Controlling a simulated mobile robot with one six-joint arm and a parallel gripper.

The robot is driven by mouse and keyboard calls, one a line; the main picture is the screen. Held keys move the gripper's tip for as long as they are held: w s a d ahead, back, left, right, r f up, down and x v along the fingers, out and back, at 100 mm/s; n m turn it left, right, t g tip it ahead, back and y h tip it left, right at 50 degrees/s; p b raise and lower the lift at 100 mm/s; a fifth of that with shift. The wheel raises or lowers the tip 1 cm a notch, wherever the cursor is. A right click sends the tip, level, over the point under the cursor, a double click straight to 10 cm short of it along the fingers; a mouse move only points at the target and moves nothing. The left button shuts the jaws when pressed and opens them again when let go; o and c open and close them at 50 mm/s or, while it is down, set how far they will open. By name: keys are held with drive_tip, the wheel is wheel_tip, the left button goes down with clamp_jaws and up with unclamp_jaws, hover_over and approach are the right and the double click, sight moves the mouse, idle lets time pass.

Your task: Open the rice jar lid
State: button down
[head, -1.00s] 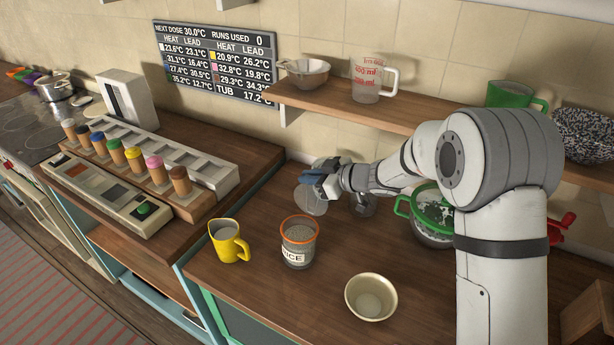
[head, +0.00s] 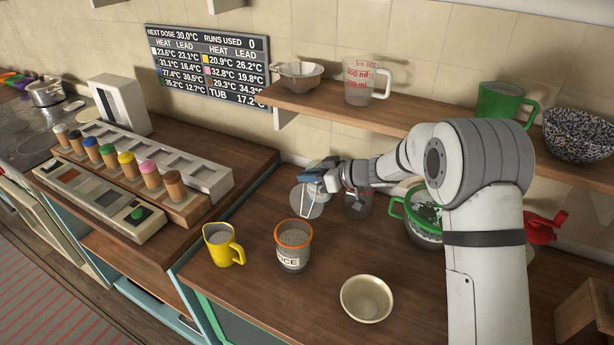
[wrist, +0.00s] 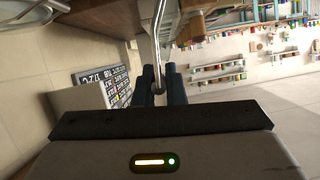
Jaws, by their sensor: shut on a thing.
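The rice jar (head: 293,257) stands upright on the counter, a clear jar with an orange rim and a white label partly reading "ICE". Pale grain shows inside its mouth; I cannot tell whether a clear lid covers it. My gripper (head: 308,176) is behind the jar, apart from it, towards the wall. In the wrist view its blue fingers (wrist: 161,92) are shut on a thin metal rod (wrist: 157,45). A pale rod also shows below the gripper in the head view, in front of a clear round disc (head: 300,205). I cannot tell whether rod and disc are joined.
A yellow jug (head: 222,246) stands left of the jar and a cream bowl (head: 367,299) at its front right. A glass container (head: 358,204) and a green-handled pot (head: 424,222) stand behind. A shelf (head: 330,112) runs above; the counter's middle is partly clear.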

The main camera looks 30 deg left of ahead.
drive_tip(key=shift+s+d+f, duration=0.1)
drive_tip(key=shift+s+f, duration=0.15)
drive_tip(key=shift+f, duration=0.35)
drive_tip(key=c, duration=1.5)
unclamp_jaws()
drive_tip(key=shift+w, duration=0.1)
drive_tip(key=shift+r, duration=0.25)
drive_tip(key=b+v, duration=0.2)
drive_tip(key=v, duration=0.5)
drive_tip(key=shift+d, duration=0.25)
drive_tip(key=shift+r, duration=0.1)
